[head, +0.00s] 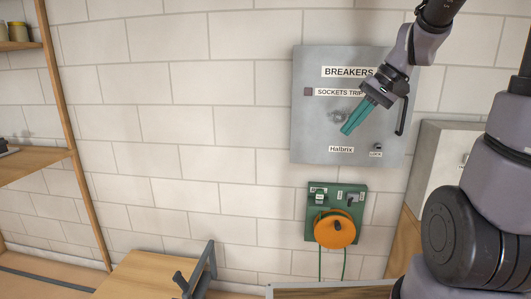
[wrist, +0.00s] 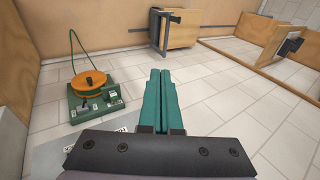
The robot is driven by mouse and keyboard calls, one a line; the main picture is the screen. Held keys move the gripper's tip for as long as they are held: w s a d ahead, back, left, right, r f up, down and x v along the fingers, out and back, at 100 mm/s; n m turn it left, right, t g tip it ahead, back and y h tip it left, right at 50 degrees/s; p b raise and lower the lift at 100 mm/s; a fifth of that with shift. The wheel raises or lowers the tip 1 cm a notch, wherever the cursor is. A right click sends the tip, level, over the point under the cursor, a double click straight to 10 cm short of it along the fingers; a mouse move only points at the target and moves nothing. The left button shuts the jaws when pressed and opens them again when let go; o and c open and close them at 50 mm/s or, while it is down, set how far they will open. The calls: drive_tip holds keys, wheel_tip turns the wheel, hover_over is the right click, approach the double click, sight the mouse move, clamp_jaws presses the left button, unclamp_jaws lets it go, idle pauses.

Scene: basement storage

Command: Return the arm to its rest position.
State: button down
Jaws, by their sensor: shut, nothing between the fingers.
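My gripper (head: 357,117) has teal fingers and shows in front of the grey breaker box (head: 312,130) in the head view. The fingers are together with nothing between them and point down to the left. Whether they touch the box cannot be told. In the wrist view my gripper (wrist: 160,78) also shows shut, its two fingers side by side. The box is labelled "BREAKERS" and "SOCKETS TRIP". Its door looks shut, with a round fitting partly behind my fingers and a small lock at the lower right. My arm comes in from the upper right.
A green panel with an orange reel (head: 335,232) is on the wall below the box; it also shows in the wrist view (wrist: 92,82). A pale cabinet (head: 440,160) stands right of the box. Wooden shelves (head: 35,165) stand at left. A wooden bench with a vise (head: 185,280) is below. The wall left of the box is clear.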

drive_tip(key=s+d+r+m+t+h, duration=0.2)
drive_tip(key=s+d+r+t+h, duration=0.1)
drive_tip(key=s+r, duration=0.5)
drive_tip(key=s+t+h, duration=0.1)
drive_tip(key=s, duration=0.1)
drive_tip(key=shift+s+d+t, duration=0.3)
drive_tip(key=shift+t, duration=0.1)
